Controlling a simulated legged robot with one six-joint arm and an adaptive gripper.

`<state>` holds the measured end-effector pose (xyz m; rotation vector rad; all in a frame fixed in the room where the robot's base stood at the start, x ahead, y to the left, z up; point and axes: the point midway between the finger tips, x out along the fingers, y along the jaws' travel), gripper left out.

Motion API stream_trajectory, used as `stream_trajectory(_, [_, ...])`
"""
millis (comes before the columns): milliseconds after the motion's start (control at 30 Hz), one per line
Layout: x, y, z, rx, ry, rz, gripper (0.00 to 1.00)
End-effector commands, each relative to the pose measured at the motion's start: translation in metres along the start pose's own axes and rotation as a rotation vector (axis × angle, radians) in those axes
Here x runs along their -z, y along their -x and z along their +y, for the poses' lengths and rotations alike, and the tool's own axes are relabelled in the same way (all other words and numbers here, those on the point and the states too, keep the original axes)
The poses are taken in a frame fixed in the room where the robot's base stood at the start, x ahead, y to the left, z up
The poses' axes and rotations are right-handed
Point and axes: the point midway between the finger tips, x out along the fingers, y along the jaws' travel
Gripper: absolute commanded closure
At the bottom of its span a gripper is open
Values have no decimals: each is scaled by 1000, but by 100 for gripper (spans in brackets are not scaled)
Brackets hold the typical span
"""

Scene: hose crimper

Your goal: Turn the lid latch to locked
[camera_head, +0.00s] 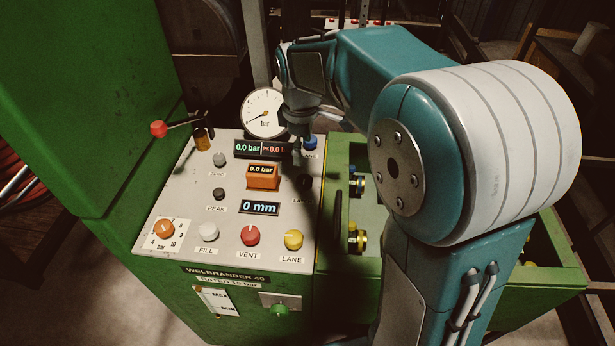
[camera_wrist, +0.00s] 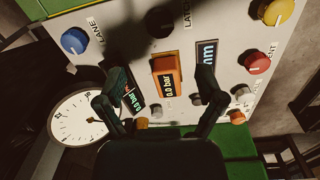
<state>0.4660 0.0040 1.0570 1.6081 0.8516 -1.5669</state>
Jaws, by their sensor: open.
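My gripper (camera_head: 299,140) hangs over the back right of the grey panel (camera_head: 185,215). In the wrist view it (camera_wrist: 162,80) is open, with two dark fingers spread and nothing between them. A black round knob (camera_head: 304,182) sits on the right of the panel below it, with a label beginning "LA", partly hidden in the head view. The knob (camera_wrist: 160,21) also shows at the top of the wrist view, apart from the fingers.
An orange-framed display (camera_head: 263,178) stands up from the panel between several buttons and knobs. A blue knob (camera_wrist: 74,40) and a pressure gauge (camera_head: 263,113) are near the gripper. A red-tipped lever (camera_head: 158,128) sticks out left. A green open bin (camera_head: 550,270) stands right.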

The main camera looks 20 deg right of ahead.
Motion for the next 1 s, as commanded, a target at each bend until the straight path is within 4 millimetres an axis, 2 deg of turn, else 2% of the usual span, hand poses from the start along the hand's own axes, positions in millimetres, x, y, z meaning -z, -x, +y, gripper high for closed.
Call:
stream_trajectory(400, [-4, -72, 1, 6, -3, 1, 12])
stream_trajectory(533, [-3, -91, 1, 3, -3, 2, 12])
stream_trajectory(700, [-3, -102, 1, 2, -3, 2, 12])
stream_trajectory(967, [-3, -104, 1, 1, -4, 3, 12])
stream_trajectory(1000, [-3, -104, 1, 1, -4, 3, 26])
